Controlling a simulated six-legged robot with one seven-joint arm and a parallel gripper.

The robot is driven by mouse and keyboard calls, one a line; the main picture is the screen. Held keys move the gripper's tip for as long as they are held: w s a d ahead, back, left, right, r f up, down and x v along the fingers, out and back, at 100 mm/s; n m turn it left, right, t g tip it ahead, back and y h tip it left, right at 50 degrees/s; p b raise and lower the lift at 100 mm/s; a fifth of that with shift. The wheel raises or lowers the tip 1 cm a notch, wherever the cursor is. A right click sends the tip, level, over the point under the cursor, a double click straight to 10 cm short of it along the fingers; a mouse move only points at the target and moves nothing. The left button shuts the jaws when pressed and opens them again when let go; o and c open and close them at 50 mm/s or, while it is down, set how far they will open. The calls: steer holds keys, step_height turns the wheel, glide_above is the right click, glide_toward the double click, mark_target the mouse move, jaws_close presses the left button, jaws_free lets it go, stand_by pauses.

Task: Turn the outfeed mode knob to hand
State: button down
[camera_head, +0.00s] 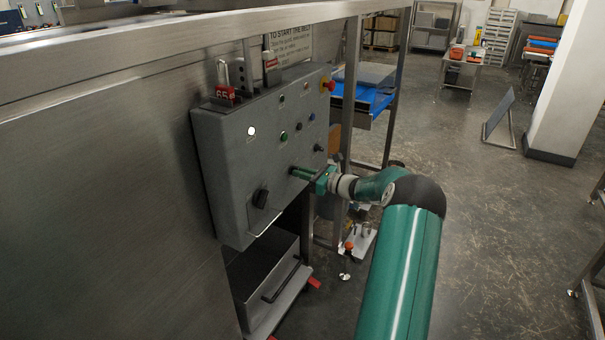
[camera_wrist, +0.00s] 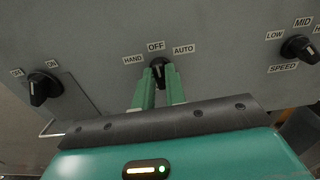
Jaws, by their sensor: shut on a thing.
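The outfeed mode knob (camera_wrist: 158,63) is black, on the grey control panel (camera_head: 230,155), with labels HAND at left, OFF above and AUTO at right in the wrist view. Its pointer looks to be up toward OFF, though the fingers cover part of it. My gripper (camera_wrist: 159,76) has its two green fingers on either side of the knob, shut on it. In the head view my gripper (camera_head: 292,171) reaches the panel face from the right, and the knob is hidden behind the fingertips.
A black ON switch (camera_wrist: 40,89) is left of the knob, and a SPEED knob (camera_wrist: 298,47) is right of it. The panel also has a red emergency button (camera_head: 328,85), a lit white lamp (camera_head: 251,131) and a green button (camera_head: 284,136). Open floor (camera_head: 480,210) lies to the right.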

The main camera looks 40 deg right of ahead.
steer(key=shift+a+f+n, duration=0.1)
steer(key=shift+a+n, duration=0.05)
steer(key=shift+n, duration=4.55)
steer(key=c, duration=1.4)
jaws_free()
steer(key=shift+c, duration=0.2)
